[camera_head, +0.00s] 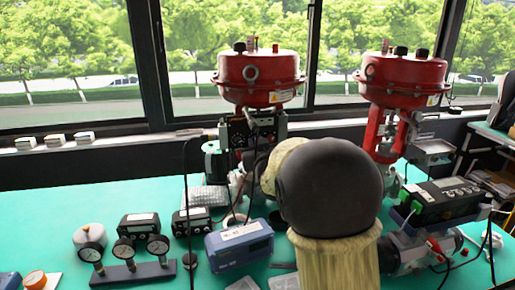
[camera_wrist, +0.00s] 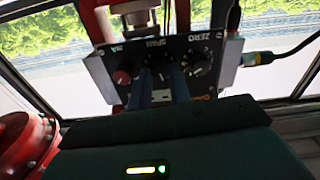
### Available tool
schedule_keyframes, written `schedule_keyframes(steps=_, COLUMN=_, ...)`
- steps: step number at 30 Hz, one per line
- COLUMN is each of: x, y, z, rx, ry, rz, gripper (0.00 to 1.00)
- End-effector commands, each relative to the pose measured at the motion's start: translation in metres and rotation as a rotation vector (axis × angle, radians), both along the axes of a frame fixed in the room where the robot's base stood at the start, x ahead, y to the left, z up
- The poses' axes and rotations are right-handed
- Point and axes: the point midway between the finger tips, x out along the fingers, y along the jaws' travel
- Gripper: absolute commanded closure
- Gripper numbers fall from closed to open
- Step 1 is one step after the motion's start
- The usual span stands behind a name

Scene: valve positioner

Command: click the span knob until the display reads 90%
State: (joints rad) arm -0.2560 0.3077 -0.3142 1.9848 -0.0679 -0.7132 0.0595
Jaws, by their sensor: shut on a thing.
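The dark control panel (camera_wrist: 222,50) fills the upper middle of the wrist view, with labels mA, SPAN and ZERO. The span knob (camera_wrist: 160,62) is in its middle, mostly hidden between my fingers. My gripper (camera_wrist: 160,82) reaches up to the panel, one blue-grey finger on each side of the span knob, and is shut on it. The zero knob (camera_wrist: 197,63) is to the right and a red knob (camera_wrist: 122,77) to the left, both clear of the fingers. No legible display reading shows. In the head view my arm hides my gripper.
Two red valve actuators (camera_head: 258,76) (camera_head: 405,80) stand at the back by the windows. A blue box (camera_head: 239,247), a gauge stand (camera_head: 133,272) and small meters crowd the green bench (camera_head: 60,215). A cable (camera_wrist: 262,58) enters the panel's right side.

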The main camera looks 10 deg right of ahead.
Motion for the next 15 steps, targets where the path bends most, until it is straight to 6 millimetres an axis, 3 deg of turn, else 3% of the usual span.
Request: schedule_keyframes(steps=15, x=-0.0001, y=0.0003, z=-0.0014, rx=-0.268, ry=0.001, rz=0.001, gripper=1.00)
